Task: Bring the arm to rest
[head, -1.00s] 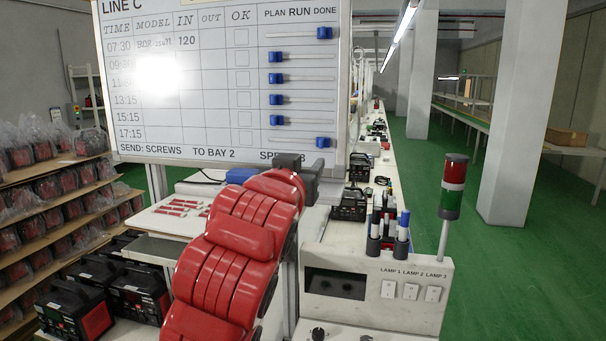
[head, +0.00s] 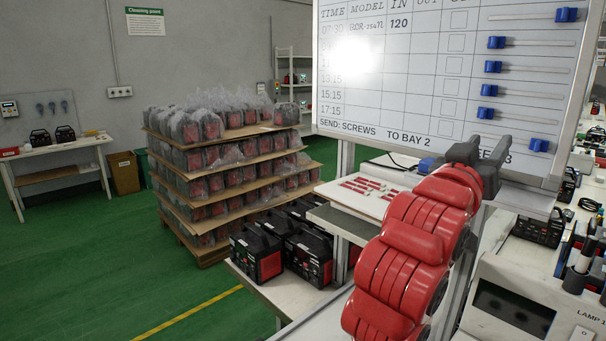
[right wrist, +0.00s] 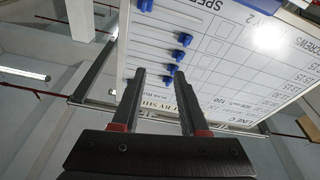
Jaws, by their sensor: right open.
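My right arm is red and rises from the lower middle of the head view, with its right gripper (head: 480,162) raised in front of the lower edge of the whiteboard (head: 400,105). In the right wrist view the two dark fingers (right wrist: 160,98) stand apart with nothing between them. Beyond them the board (right wrist: 215,60) appears turned, with its blue sliders (right wrist: 172,56). I cannot tell whether the gripper touches the board. My left gripper is not in view.
A bench with a lamp box (head: 515,312) is at the lower right. Black-and-red units (head: 256,254) stand on a low table. A pallet stack of bagged units (head: 225,155) is behind, with open green floor (head: 90,270) at left.

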